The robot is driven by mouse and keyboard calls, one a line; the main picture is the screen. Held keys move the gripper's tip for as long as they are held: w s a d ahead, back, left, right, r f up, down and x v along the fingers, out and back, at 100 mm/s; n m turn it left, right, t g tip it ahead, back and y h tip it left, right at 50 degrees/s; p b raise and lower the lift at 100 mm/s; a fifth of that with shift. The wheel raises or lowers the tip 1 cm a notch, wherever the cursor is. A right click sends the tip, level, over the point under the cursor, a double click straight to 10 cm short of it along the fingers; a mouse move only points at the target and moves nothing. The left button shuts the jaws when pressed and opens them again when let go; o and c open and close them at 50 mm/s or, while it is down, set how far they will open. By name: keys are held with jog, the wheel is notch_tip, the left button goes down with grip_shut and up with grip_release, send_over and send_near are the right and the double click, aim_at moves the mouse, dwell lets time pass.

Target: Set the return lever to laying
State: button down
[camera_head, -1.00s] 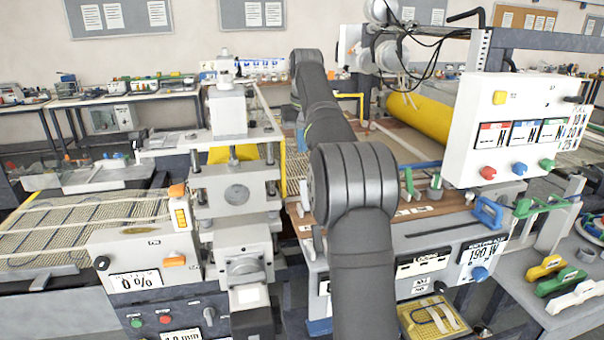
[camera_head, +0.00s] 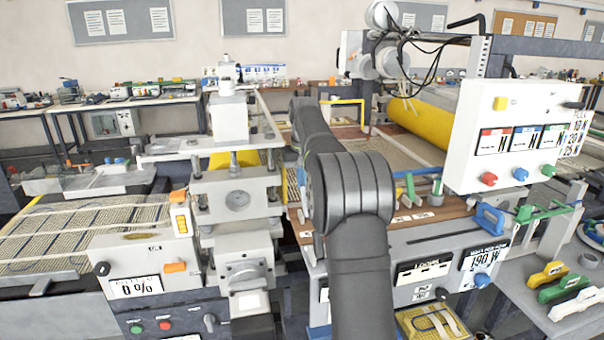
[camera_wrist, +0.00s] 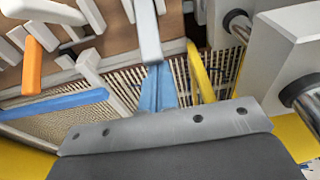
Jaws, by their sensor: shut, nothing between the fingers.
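My gripper (camera_wrist: 160,88) shows in the wrist view as a grey bolted body with narrow blue fingers closed together in the middle. A pale bar (camera_wrist: 147,30) runs down to the fingertips; whether they touch it I cannot tell. A yellow bar (camera_wrist: 203,75) stands just right of the fingers; an orange handle (camera_wrist: 32,65) is at the upper left. In the head view my arm covers the gripper, and a bent yellow bar (camera_head: 362,108) rises beyond it. No part is readably marked as the return lever, so I cannot tell which one it is.
In the wrist view, a blue bar (camera_wrist: 55,104) lies left over ribbed mesh, and a grey block (camera_wrist: 285,55) stands close at right. In the head view, a white control box (camera_head: 505,138) is at right, a roller press (camera_head: 238,195) at left, and a yellow roll (camera_head: 415,120) behind.

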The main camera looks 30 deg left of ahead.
dwell(0.4)
jog(key=shift+s+d+r+t+y, duration=0.45)
jog(key=shift+s+d+t+y, duration=0.1)
jog(key=shift+t+y, duration=0.05)
jog(key=shift+s+d+r+t+y, duration=0.3)
jog(key=shift+s+d+t+y, duration=0.4)
jog(key=shift+t+y, duration=0.1)
jog(key=s+d+f+t+y, duration=0.1)
jog(key=s+d+t+y, duration=0.1)
jog(key=s+d, duration=0.3)
jog(key=shift+f+t+y, duration=0.15)
jog(key=shift+t+y, duration=0.15)
jog(key=shift+s+d+f, duration=0.1)
jog(key=shift+f, duration=0.05)
jog(key=s+d+r, duration=0.4)
jog(key=s+d, duration=0.2)
jog(key=shift+s+d, duration=0.15)
jog(key=shift+d, duration=0.05)
